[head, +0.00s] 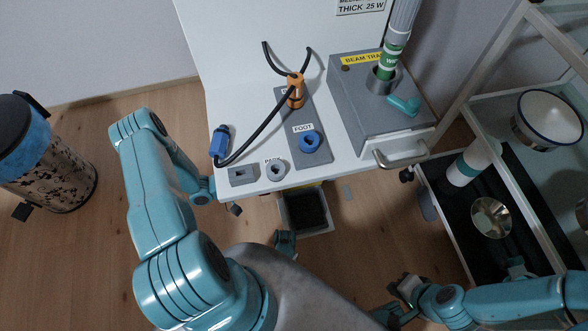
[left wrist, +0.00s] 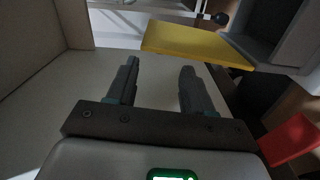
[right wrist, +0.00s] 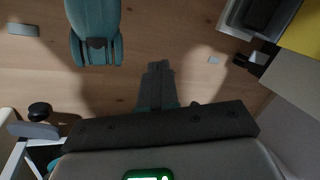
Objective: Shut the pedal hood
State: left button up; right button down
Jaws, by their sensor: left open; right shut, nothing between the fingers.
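A yellow panel, which looks like the pedal hood (left wrist: 195,45), lies just beyond my left fingertips in the left wrist view. Its yellow edge also shows in the right wrist view (right wrist: 304,32). A grey pedal box (head: 327,213) with a dark inside sits on the floor under the table's front edge. The box's dark opening is uncovered in the head view. My left gripper (left wrist: 158,82) is open and empty, under the table; the table mostly hides it in the head view. My right gripper (head: 405,287) is shut and empty, low over the floor right of the box.
The white table (head: 240,105) carries a cable, plug sockets and a grey box with a metal handle (head: 402,154). A shelf cart (head: 462,110) with bowls stands at the right. A patterned bin (head: 60,175) stands at the left. A red part (left wrist: 290,138) is right of my left gripper.

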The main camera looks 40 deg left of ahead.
pick_arm(q)
jog(key=b+x, duration=0.1)
jog(key=x, duration=0.5)
jog(key=shift+w+d, duration=0.2)
jog(key=shift+w, duration=0.05)
grip_shut()
